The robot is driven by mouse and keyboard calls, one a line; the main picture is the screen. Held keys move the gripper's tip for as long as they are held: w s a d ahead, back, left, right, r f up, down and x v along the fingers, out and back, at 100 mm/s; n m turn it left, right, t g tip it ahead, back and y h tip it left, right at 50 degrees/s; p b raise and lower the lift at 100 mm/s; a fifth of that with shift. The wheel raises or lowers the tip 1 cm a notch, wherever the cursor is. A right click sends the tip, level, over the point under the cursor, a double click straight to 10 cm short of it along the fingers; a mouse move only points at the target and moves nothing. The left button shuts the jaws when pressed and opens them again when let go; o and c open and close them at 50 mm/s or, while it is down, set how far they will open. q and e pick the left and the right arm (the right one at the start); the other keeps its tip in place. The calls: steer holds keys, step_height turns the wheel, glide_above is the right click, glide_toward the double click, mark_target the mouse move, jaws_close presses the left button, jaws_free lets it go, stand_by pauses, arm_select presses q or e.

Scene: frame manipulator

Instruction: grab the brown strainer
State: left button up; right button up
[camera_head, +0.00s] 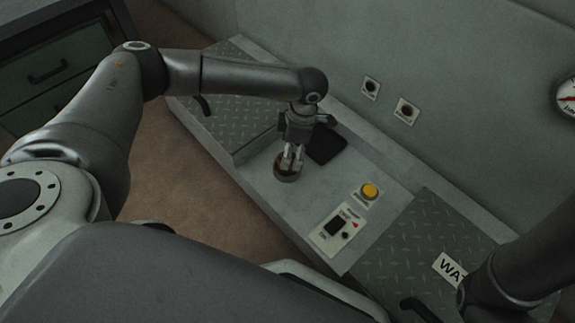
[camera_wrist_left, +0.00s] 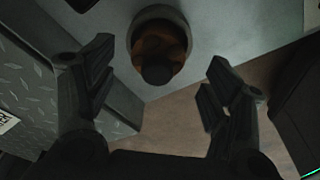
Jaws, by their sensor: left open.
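The brown strainer (camera_head: 286,168) is a small round piece in a grey round holder at the front edge of the grey counter. In the left wrist view, the strainer (camera_wrist_left: 157,38) shows a dark round knob on its near side, and the grey rim curves around it. My left gripper (camera_head: 291,158) points down over it, fingers apart. In the left wrist view, the open fingers of my left gripper (camera_wrist_left: 160,88) lie on either side of the knob's line, with nothing between them. Whether they touch the strainer is unclear. My right gripper is not in view.
A black flat pad (camera_head: 327,145) lies behind the gripper. A yellow button (camera_head: 370,191) and a switch panel (camera_head: 339,229) are to the right on the counter (camera_head: 310,205). Ridged metal plates (camera_head: 425,235) flank the lower counter section. Two wall sockets (camera_head: 406,111) are behind.

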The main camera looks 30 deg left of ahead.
arm_select(q)
steer(key=f+b, duration=0.1)
steer(key=f, duration=0.1)
steer(key=a+f+b, duration=0.1)
steer(key=f+b, duration=0.1)
steer(key=shift+s+f, duration=0.2)
steer(key=shift+r, duration=0.1)
steer(key=c, duration=1.1)
steer(key=shift+c, duration=0.3)
steer(key=shift+r, duration=0.1)
